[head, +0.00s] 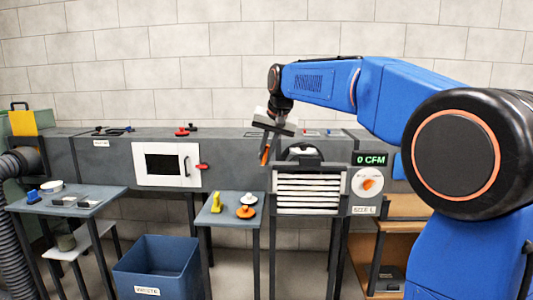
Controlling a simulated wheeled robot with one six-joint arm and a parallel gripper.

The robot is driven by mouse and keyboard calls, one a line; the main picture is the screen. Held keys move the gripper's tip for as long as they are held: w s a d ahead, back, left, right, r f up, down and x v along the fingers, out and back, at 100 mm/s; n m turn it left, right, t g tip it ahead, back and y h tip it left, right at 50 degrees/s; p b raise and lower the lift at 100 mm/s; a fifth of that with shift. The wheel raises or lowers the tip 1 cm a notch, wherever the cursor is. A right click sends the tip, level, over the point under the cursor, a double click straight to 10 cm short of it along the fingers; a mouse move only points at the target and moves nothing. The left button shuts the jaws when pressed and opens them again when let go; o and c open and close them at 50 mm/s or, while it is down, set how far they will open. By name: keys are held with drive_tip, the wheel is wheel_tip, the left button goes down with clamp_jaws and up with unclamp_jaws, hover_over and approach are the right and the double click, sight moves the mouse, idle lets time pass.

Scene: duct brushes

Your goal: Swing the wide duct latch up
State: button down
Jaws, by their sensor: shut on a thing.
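A long dark grey duct (231,152) runs along the back wall. Its white-framed hatch (140,178) has a dark window and a pale handle (186,166). A small red latch (203,166) sticks out at the hatch's right edge. My gripper (266,142) is right of this latch and apart from it, in front of the duct. It is shut on a slim orange piece (265,153) that hangs slanting below it. The grip itself is small and partly hidden, and I cannot tell what this piece belongs to.
A louvred grille (307,190) and a "0 CFM" display (370,160) are right of my gripper. A small table (228,217) holds a yellow piece and round brush-like pieces. A blue bin (158,270) stands on the floor. A left table (68,202) holds small items.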

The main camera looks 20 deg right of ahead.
drive_tip(key=shift+w+a+g+h, duration=0.1)
drive_tip(key=shift+a+g+h, duration=0.25)
drive_tip(key=shift+h, duration=0.45)
drive_tip(key=shift+a+n+h, duration=0.2)
drive_tip(key=shift+n+h, duration=0.1)
drive_tip(key=shift+h, duration=0.4)
drive_tip(key=c, duration=1.8)
unclamp_jaws()
drive_tip(key=shift+c, duration=0.2)
drive_tip(key=shift+r, duration=0.1)
drive_tip(key=v, duration=1.7)
drive_tip(key=shift+w+r, duration=0.2)
drive_tip(key=shift+r, duration=0.05)
